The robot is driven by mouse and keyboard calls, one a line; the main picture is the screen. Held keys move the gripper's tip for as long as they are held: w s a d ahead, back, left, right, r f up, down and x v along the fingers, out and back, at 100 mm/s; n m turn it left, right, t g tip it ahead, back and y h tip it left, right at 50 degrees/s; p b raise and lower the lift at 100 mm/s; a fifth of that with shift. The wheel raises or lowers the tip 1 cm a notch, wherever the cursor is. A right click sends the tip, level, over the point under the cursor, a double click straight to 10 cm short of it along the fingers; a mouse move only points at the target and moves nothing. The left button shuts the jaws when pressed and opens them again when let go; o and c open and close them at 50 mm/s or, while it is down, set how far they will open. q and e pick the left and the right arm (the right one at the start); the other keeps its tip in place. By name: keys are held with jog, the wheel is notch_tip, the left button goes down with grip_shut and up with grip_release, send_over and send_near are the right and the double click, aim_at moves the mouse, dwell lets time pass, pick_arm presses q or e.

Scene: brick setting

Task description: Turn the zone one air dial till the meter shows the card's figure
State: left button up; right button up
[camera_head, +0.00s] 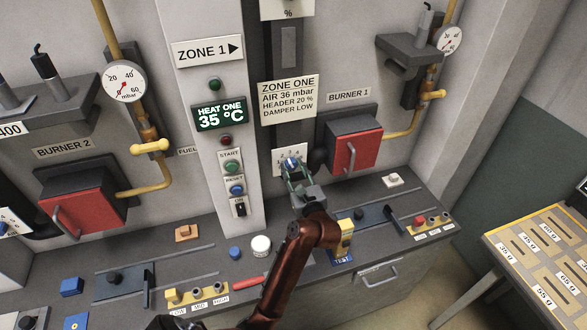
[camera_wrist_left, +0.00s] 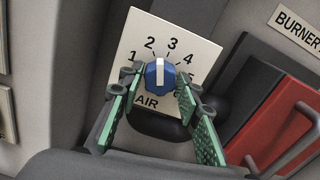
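The zone one card (camera_head: 289,97) reads air 36 mbar, header 20 %, damper low. The blue air dial (camera_wrist_left: 160,76) sits on a white numbered plate (camera_wrist_left: 187,40); its white mark points up, between 2 and 3. The dial also shows in the head view (camera_head: 291,163). My left gripper (camera_wrist_left: 161,80) has its green fingers on either side of the dial, with thin gaps; firm contact cannot be told. It also shows in the head view (camera_head: 293,172). A round meter (camera_head: 449,40) is by burner 1; its needle is too small to read. My right gripper is out of view.
The red burner 1 box (camera_head: 355,152) juts out just right of the dial. A panel with start and reset buttons (camera_head: 232,167) stands to the left. A console (camera_head: 200,262) with switches and sliders runs below. Another meter (camera_head: 124,81) is by burner 2.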

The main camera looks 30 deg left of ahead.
pick_arm(q)
jog(key=c, duration=0.7)
jog(key=m+p, duration=0.2)
jog(key=p, duration=0.2)
jog(key=m+p, duration=0.3)
jog(key=p, duration=0.2)
jog(key=shift+r+m, duration=0.2)
jog(key=shift+m, duration=0.1)
jog(key=shift+f+m+p, duration=0.2)
jog(key=shift+m+p, duration=0.6)
jog(key=shift+p, duration=0.25)
jog(key=o, duration=1.1)
jog(key=shift+o, duration=0.2)
notch_tip(320, 180, up, 10)
jog(key=shift+s+f, duration=0.1)
